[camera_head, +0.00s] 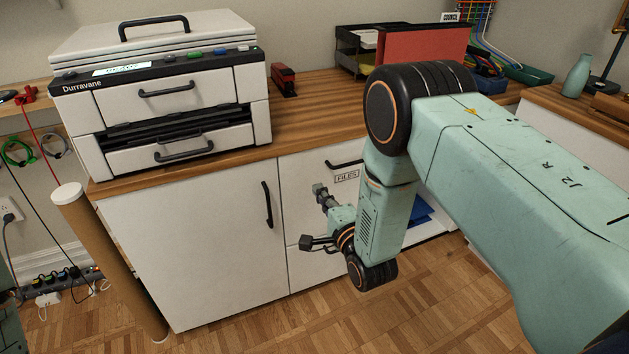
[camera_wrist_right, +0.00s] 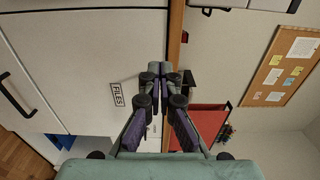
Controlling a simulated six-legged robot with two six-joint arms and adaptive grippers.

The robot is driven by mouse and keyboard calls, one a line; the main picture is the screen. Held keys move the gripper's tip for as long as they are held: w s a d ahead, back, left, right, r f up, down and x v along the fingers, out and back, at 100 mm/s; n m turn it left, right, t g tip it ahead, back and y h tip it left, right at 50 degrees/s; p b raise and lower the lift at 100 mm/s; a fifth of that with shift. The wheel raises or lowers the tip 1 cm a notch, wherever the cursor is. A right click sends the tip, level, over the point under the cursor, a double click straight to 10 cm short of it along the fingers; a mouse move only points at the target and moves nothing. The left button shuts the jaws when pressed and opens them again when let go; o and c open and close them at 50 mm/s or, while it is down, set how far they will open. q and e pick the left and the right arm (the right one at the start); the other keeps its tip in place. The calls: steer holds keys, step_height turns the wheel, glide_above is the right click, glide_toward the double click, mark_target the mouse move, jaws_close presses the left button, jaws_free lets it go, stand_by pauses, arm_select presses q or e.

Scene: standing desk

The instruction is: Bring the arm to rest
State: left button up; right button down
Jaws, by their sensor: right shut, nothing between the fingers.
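My right arm comes in from the right of the head view and bends down in front of the cabinet. Its gripper (camera_head: 320,190) is in front of the white drawer fronts, below the counter edge. In the right wrist view the fingers of the gripper (camera_wrist_right: 160,72) come together at their tips, shut and with nothing seen between them. My left gripper is not in view.
A wooden counter (camera_head: 315,112) carries a white printer (camera_head: 180,90), a red stapler (camera_head: 284,80) and a dark tray with a red folder (camera_head: 424,50). The drawer labelled FILES (camera_head: 325,165) is behind the gripper. A cardboard tube (camera_head: 108,262) leans at the left. Open parquet floor (camera_head: 420,295) lies in front.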

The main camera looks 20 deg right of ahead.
steer(key=s+d+f+n+g, duration=0.1)
steer(key=s+f+n+g, duration=0.9)
steer(key=s+f, duration=0.5)
steer(key=s+r+n+g+p, duration=0.1)
steer(key=s+n+g+p, duration=0.1)
steer(key=s, duration=1.1)
steer(key=s+r+n+g+h+p, duration=0.1)
steer(key=s+n+g, duration=0.3)
steer(key=s, duration=1)
steer(key=shift+s+d+r+n+g+p, duration=0.15)
steer(key=shift+r+n+g+p, duration=0.2)
steer(key=shift+g, duration=0.65)
